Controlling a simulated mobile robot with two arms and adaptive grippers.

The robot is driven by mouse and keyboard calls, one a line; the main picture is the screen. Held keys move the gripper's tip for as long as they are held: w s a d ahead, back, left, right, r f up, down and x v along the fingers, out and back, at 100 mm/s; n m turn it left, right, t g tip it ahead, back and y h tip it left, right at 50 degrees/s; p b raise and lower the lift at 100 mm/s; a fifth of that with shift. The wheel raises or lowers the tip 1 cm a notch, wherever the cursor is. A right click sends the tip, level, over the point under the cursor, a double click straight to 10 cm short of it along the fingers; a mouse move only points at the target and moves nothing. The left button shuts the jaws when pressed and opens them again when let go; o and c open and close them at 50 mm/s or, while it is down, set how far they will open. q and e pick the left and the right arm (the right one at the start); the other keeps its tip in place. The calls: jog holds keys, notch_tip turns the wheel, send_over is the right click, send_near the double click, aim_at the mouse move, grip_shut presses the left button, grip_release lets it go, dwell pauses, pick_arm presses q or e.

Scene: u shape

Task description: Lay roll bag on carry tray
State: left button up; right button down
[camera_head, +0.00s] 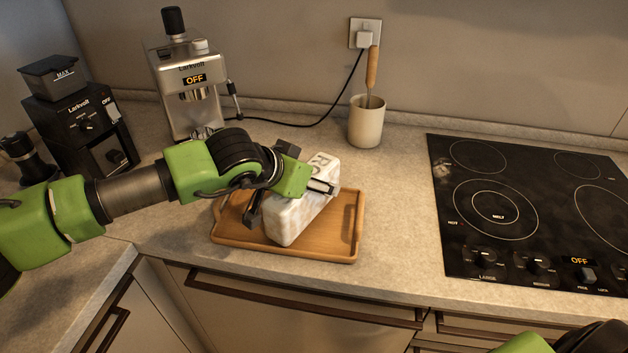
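The roll bag (296,219) is a white, mottled, long pack with dark print at its far end. It lies slantwise over the wooden carry tray (345,244), within its rim. Its near lower end looks down at the tray floor; whether all of it rests there I cannot tell. My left gripper (288,200) comes from the left, with one dark finger along the bag's left side and the other against its right part. It looks shut on the bag and hides part of it. Of my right arm only a green and black piece shows at the bottom right; its fingers are out of view.
An espresso machine (190,85) and a black grinder (83,125) stand at the back left. A beige cup (367,125) with a wooden-handled tool stands behind the tray. A black cooktop (530,215) lies to the right. Counter between tray and cooktop is clear.

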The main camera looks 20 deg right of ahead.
pick_arm(q)
jog(key=b+v, duration=0.1)
jog(key=v, duration=1)
jog(key=shift+a+b, duration=0.1)
jog(key=shift+b, duration=0.25)
jog(key=shift+f, duration=0.15)
